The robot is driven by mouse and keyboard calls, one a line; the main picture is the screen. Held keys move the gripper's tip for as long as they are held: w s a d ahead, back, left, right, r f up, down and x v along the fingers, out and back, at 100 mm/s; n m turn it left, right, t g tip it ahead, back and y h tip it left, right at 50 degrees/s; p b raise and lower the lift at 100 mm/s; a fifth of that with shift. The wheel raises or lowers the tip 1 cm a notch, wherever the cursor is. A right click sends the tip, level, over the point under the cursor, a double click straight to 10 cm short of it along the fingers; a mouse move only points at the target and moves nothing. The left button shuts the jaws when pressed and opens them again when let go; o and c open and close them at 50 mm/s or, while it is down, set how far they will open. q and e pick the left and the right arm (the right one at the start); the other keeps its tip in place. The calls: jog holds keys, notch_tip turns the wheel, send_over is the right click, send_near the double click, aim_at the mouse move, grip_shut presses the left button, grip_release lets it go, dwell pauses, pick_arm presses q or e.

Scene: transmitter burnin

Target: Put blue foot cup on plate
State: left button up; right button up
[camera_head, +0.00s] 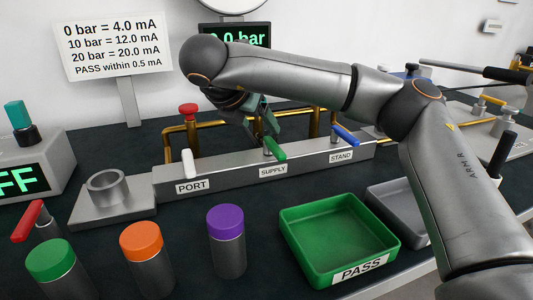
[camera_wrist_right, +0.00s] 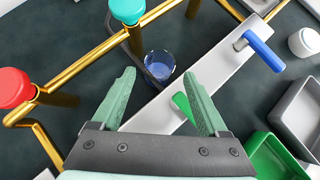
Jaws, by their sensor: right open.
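A clear bluish round cup (camera_wrist_right: 160,64) stands behind the grey valve bar in the right wrist view, just beyond my fingertips. In the head view it is hidden behind my right gripper and the bar. My right gripper (camera_head: 262,128) is open and empty, pointing down behind the bar. In the right wrist view my right gripper (camera_wrist_right: 160,88) has its two green fingers spread, one on each side of the line to the cup. A flat grey metal plate (camera_head: 90,214) with an upright ring lies at the left in the head view. My left gripper is out of view.
The valve bar (camera_head: 215,175) carries white, green and blue levers. Brass pipes (camera_wrist_right: 80,62) with red and teal knobs rise near my fingers. A green PASS tray (camera_head: 300,262), a grey tray (camera_head: 375,200) and several coloured-cap cylinders stand in front.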

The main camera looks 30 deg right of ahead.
aim_at(264, 132)
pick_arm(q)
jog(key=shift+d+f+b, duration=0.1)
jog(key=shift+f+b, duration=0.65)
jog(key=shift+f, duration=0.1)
pick_arm(e)
jog(key=x, duration=0.5)
jog(key=shift+w+d+f, duration=0.1)
jog(key=shift+f, duration=0.25)
jog(key=shift+c, duration=0.4)
jog(key=shift+r, duration=0.15)
grip_shut()
